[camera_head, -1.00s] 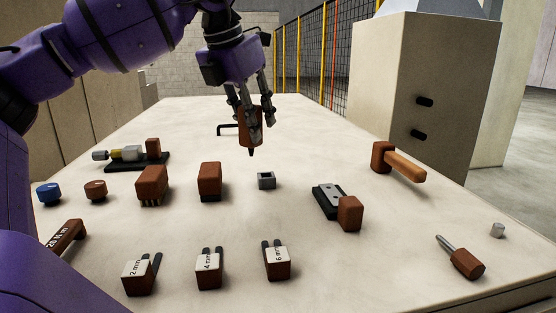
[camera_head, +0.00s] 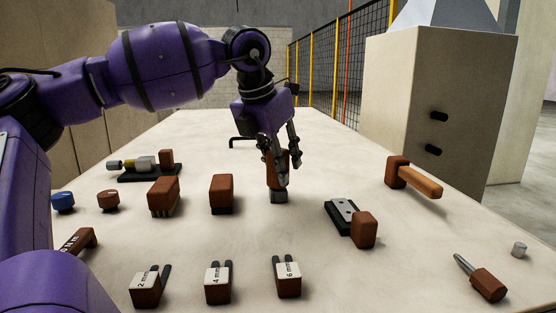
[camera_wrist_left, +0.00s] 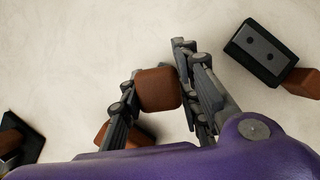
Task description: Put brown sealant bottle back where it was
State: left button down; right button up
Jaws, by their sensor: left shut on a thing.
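The brown sealant bottle (camera_head: 272,168) is upright between the fingers of my left gripper (camera_head: 280,178), which is shut on it. In the left wrist view the bottle's brown square end (camera_wrist_left: 158,90) shows between the two fingers of the left gripper (camera_wrist_left: 155,85). My right gripper is not in view.
A brown block (camera_head: 221,192) stands left of the holder. A black and grey tool with a brown block (camera_head: 350,222) lies to the right. A brown-headed mallet (camera_head: 410,177) lies farther right. Labelled brown blocks (camera_head: 218,288) stand in front. The table behind is mostly clear.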

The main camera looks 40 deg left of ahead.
pick_arm(q)
jog(key=shift+f, duration=0.15)
jog(key=c, duration=1.3)
grip_release()
jog(key=shift+f, duration=0.1)
jog(key=shift+w, duration=0.1)
jog(key=a+v, duration=0.1)
jog(key=v, duration=1.1)
jog(key=shift+d+r, duration=0.4)
